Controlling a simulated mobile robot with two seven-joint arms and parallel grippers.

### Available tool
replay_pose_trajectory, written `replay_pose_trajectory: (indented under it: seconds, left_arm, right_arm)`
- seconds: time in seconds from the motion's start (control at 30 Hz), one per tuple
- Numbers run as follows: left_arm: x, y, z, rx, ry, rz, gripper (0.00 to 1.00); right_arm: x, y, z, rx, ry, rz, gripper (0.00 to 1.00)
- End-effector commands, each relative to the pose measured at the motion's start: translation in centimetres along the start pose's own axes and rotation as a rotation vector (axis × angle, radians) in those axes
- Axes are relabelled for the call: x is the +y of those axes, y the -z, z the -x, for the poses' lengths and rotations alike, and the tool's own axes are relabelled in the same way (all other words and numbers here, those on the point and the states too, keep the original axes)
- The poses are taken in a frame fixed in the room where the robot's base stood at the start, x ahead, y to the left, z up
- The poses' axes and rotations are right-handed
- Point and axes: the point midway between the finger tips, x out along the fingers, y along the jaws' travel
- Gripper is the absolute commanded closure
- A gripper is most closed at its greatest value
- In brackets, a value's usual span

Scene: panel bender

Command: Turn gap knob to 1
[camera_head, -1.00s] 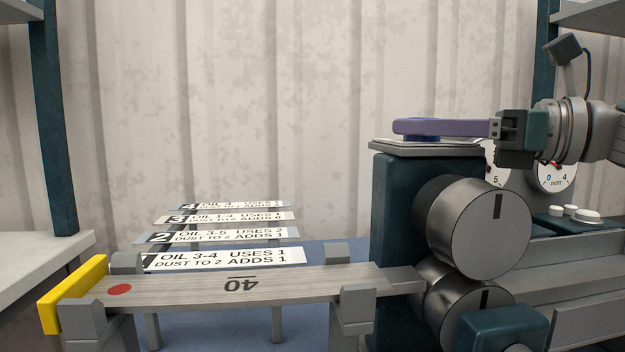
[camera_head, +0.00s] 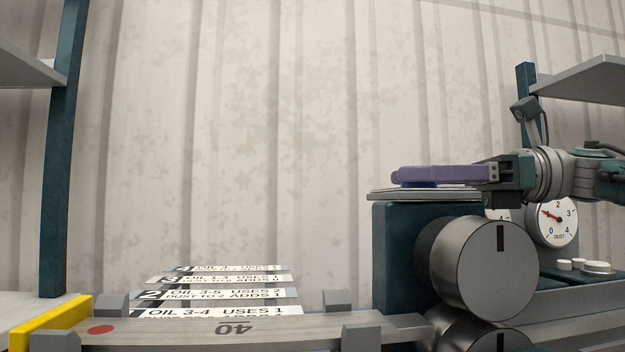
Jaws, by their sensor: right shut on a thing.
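The gap knob (camera_head: 440,174) is a purple bar with a round blue-purple base. It lies flat on a grey plate (camera_head: 425,195) on top of the teal machine housing (camera_head: 395,240), with the bar pointing right. I see it nearly edge-on, so any scale marks and its setting are hidden. My right gripper (camera_head: 493,175) comes in from the right and is shut on the right end of the bar. My left gripper is not in view.
A steel roller (camera_head: 480,268) with a dark mark faces me below the knob. A white dust gauge (camera_head: 555,221) stands behind right. A metal strip (camera_head: 290,330) marked 40 lies at lower left, with printed label plates (camera_head: 220,295) behind it. Shelves stand on both sides.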

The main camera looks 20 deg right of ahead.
Motion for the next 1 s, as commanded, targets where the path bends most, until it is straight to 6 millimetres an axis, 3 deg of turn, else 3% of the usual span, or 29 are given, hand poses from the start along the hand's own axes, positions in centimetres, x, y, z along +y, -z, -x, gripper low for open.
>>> replay_pose_trajectory:
  seconds: [0.23,0.27,0.5,0.8,1.0]
  left_arm:
    - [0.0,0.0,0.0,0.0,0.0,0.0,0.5]
    - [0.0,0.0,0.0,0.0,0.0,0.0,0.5]
    - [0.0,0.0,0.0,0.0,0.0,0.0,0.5]
    - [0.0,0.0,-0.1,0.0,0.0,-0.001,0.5]
    - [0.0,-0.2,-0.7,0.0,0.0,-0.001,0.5]
  right_arm:
    - [0.1,0.0,-0.1,0.001,-0.002,0.0,1.0]
    - [0.1,0.0,-0.1,0.001,-0.002,0.0,0.46]
    - [0.0,0.0,0.0,0.001,-0.001,0.0,0.19]
    - [0.0,0.1,0.3,0.001,0.001,0.0,0.19]
    - [-0.1,0.1,3.4,0.0,0.005,0.0,0.19]
